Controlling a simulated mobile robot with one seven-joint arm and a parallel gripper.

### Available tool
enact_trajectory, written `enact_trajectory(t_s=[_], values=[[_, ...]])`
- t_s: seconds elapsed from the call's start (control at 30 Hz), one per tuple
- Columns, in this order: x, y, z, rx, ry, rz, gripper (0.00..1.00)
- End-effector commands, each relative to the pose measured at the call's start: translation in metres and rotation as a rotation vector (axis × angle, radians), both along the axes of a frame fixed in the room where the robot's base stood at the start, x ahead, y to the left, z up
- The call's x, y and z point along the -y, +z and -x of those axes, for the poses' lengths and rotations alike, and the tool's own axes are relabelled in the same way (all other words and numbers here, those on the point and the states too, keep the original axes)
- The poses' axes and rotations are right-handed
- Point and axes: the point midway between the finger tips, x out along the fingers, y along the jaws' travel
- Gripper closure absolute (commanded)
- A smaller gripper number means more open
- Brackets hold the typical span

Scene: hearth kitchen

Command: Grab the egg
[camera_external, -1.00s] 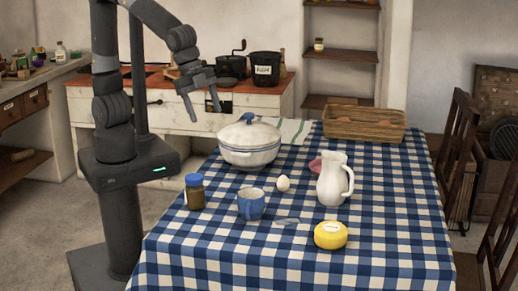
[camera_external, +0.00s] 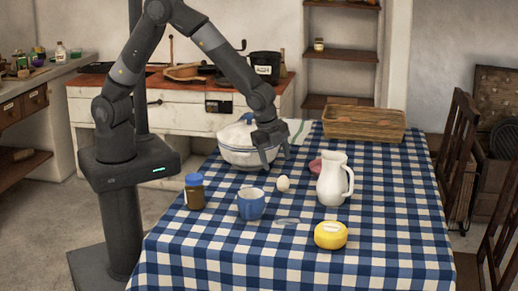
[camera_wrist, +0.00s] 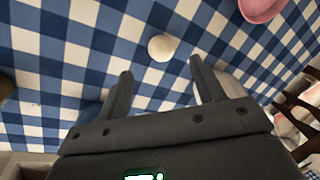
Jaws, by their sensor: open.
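The white egg (camera_external: 283,183) stands on the checked tablecloth between the white pot, the blue mug and the white pitcher. In the wrist view the egg (camera_wrist: 162,48) lies just beyond the fingertips, near the middle of the gap between them. My gripper (camera_external: 277,158) is above the table in front of the pot, a little above and behind the egg, with its fingers pointing down. In the wrist view my gripper (camera_wrist: 161,68) is open with nothing between its fingers.
The blue mug (camera_external: 251,204), white pitcher (camera_external: 333,180) and pink dish (camera_external: 315,166) surround the egg. A brown jar (camera_external: 195,192), yellow round item (camera_external: 330,236) and wicker tray (camera_external: 364,124) stand farther off.

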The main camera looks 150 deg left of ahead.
Motion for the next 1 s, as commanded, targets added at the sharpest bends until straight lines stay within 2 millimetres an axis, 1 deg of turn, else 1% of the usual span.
enact_trajectory(t_s=[0.03,0.1,0.2,0.37,0.6,0.7,0.8,1.0], values=[[-0.002,-0.009,0.001,-0.003,0.001,0.002,0.38],[-0.005,-0.019,0.0,-0.003,0.001,0.002,0.38],[-0.007,-0.028,0.0,-0.002,0.001,0.001,0.38],[-0.009,-0.037,-0.001,-0.001,0.001,0.001,0.38],[-0.017,-0.068,-0.006,-0.002,0.001,0.001,0.38],[-0.019,-0.078,-0.007,0.0,0.0,0.001,0.38],[-0.02,-0.081,-0.007,0.001,0.0,0.001,0.38],[-0.02,-0.082,-0.007,0.002,-0.001,0.001,0.38]])
